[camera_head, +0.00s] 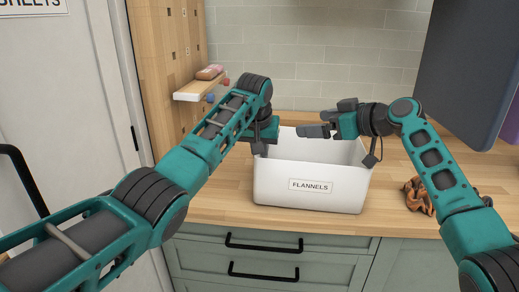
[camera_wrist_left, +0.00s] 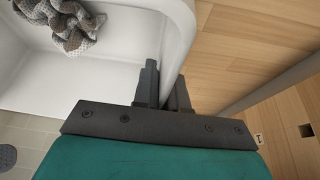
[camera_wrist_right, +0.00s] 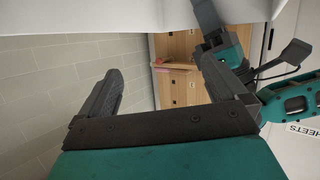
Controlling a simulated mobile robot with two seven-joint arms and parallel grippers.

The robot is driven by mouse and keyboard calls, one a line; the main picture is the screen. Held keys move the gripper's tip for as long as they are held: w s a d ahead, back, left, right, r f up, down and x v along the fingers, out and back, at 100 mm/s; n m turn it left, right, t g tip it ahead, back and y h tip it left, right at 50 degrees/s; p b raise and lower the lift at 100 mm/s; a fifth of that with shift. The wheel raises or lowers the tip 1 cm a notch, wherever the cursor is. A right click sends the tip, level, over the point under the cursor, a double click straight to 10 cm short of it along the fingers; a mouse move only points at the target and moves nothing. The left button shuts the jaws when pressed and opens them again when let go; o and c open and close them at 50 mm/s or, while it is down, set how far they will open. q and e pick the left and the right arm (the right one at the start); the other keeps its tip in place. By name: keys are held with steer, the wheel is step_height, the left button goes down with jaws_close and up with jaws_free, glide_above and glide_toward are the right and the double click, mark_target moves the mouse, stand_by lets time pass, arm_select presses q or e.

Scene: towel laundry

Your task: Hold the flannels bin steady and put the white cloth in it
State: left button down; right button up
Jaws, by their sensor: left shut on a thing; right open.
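The white flannels bin (camera_head: 270,182) stands upright on the wooden counter, its FLANNELS label facing me. My left gripper (camera_head: 259,147) is shut on the bin's left wall, and the left wrist view shows its fingers (camera_wrist_left: 164,88) on either side of that wall (camera_wrist_left: 178,40). A crumpled grey-and-white patterned cloth (camera_wrist_left: 72,24) lies inside the bin in the left wrist view. The head view hides the bin's floor. My right gripper (camera_head: 318,131) is open and empty above the bin; its spread fingers (camera_wrist_right: 162,78) show in the right wrist view. I see no plain white cloth.
A crumpled orange-brown cloth (camera_head: 418,196) lies on the counter (camera_head: 225,205) right of the bin, partly behind my right arm. A small shelf (camera_head: 200,90) with a pinkish item sits on the wooden panel at left. A dark panel (camera_head: 465,65) hangs at upper right.

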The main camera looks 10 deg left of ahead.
arm_select(q)
steer(key=shift+w+d+r, duration=0.15)
steer(key=shift+d+r, duration=0.1)
steer(key=shift+d, duration=0.05)
arm_select(e)
steer(key=shift+m+g, duration=0.3)
steer(key=shift+g, duration=0.2)
steer(key=f, duration=0.4)
steer(key=s+f, duration=0.1)
steer(key=f, duration=0.1)
steer(key=shift+a+f, duration=0.2)
steer(key=shift+f, duration=0.1)
arm_select(q)
steer(key=shift+w+a+f, duration=0.1)
steer(key=shift+a+f, duration=0.05)
arm_select(e)
steer(key=shift+s+d+r, duration=0.1)
steer(key=shift+d+r, duration=0.25)
arm_select(q)
steer(key=shift+a+f, duration=0.3)
steer(key=shift+a, duration=0.15)
steer(key=shift+w+d+f, duration=0.4)
steer(key=shift+w, duration=0.05)
steer(key=shift+s+r, duration=0.2)
arm_select(e)
steer(key=s+d+r+t, duration=0.1)
steer(key=s+d+r, duration=0.3)
steer(key=d+r, duration=0.5)
steer(key=shift+s+d+r, duration=0.25)
steer(key=shift+s+r, duration=0.1)
